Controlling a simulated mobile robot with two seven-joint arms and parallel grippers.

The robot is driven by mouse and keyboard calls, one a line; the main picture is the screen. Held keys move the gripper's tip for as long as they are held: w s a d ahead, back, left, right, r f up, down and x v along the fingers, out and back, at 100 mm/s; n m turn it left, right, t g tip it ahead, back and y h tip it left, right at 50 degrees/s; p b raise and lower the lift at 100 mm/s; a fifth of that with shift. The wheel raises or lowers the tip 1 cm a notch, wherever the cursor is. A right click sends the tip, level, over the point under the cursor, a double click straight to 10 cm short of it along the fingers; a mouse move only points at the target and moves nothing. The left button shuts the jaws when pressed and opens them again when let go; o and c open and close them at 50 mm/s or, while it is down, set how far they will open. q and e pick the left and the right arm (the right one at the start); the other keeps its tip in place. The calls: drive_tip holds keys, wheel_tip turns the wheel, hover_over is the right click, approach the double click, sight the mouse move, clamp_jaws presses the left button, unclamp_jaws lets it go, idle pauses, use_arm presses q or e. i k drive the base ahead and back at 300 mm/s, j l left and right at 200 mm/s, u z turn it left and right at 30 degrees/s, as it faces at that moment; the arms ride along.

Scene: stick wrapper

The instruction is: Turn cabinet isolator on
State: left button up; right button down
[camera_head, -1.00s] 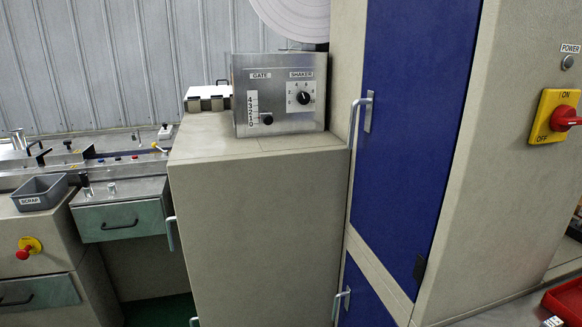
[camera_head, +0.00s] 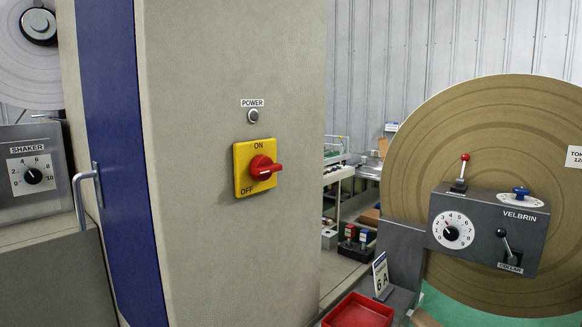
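The cabinet isolator is a yellow plate (camera_head: 242,181) with a red rotary knob (camera_head: 264,168) on the beige side of the cabinet (camera_head: 230,60). ON is printed at the top of the plate and OFF at the lower left. The knob's grip lies roughly level, its end toward the right, not upright toward ON. Above the plate is a small grey lamp (camera_head: 253,116) labelled POWER, which looks unlit. Neither of my grippers shows in the head view.
A blue cabinet door (camera_head: 120,150) with a handle (camera_head: 88,192) and the shaker panel (camera_head: 35,165) are at left. At right stand a large brown reel (camera_head: 440,110), a grey VELBRIN control box (camera_head: 475,222) and a red tray (camera_head: 345,322). The cabinet side around the isolator is clear.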

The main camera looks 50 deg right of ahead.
sight(261, 169)
drive_tip(key=k+l, duration=0.1)
drive_tip(key=l, duration=0.45)
drive_tip(key=k+l, duration=0.1)
drive_tip(key=l, duration=0.45)
drive_tip(key=k+l, duration=0.1)
drive_tip(key=l, duration=1)
drive_tip(key=k+l+u, duration=0.1)
drive_tip(key=l, duration=0.45)
drive_tip(key=i, duration=0.25)
